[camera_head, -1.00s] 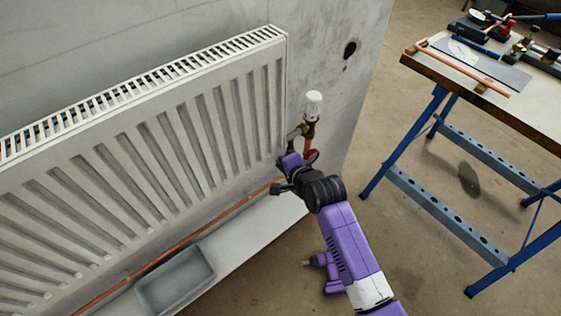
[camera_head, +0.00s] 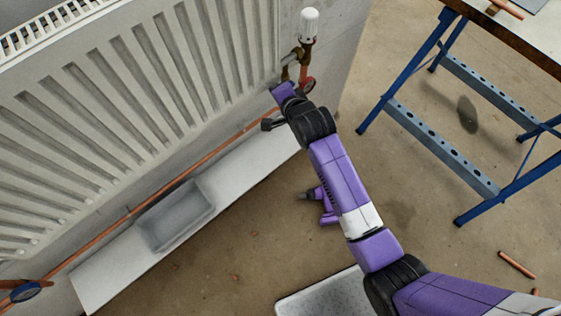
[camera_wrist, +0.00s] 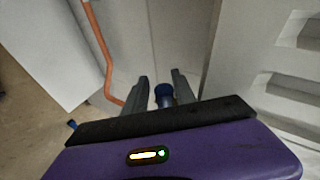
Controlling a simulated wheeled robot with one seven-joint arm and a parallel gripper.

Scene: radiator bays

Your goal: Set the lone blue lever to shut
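In the wrist view a small blue-ended part (camera_wrist: 163,92) shows between the two dark fingers of my gripper (camera_wrist: 159,82). The fingers are apart, with gaps on both sides of it; I cannot tell whether it is the blue lever or how deep it sits between them. In the head view my gripper's end is low by the radiator's right end, below the white-capped valve (camera_head: 308,26), and its fingertips are hard to make out. A blue handle (camera_head: 25,291) on a copper pipe shows at the bottom left of the head view, far from my gripper.
A radiator (camera_head: 140,80) fills the upper left. A white ledge (camera_head: 240,175) with a grey tray (camera_head: 178,218) runs below.

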